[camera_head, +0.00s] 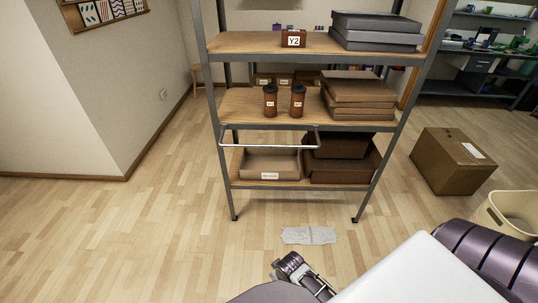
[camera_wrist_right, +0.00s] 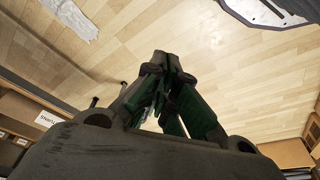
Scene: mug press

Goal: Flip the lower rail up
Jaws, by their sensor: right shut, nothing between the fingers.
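The lower rail (camera_head: 268,146) is a thin, pale U-shaped bar at the front of the middle shelf (camera_head: 240,106). Its long bar sits below that shelf's front edge, in front of the lower level's boxes. Its two short ends reach up to the shelf edge at left and right. My right gripper (camera_wrist_right: 166,62) is shut and empty in the right wrist view, over the wooden floor. The rail cannot be made out in that view. A dark part of my arm shows at the bottom of the head view, well in front of the shelf. My left gripper cannot be identified in either view.
Two brown bottles (camera_head: 298,102) and flat boxes (camera_head: 358,92) stand on the middle shelf. A tray (camera_head: 270,165) and dark boxes (camera_head: 340,165) fill the lower shelf. A grey cloth (camera_head: 309,235) lies on the floor. A carton (camera_head: 453,162) and bin (camera_head: 510,213) stand right.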

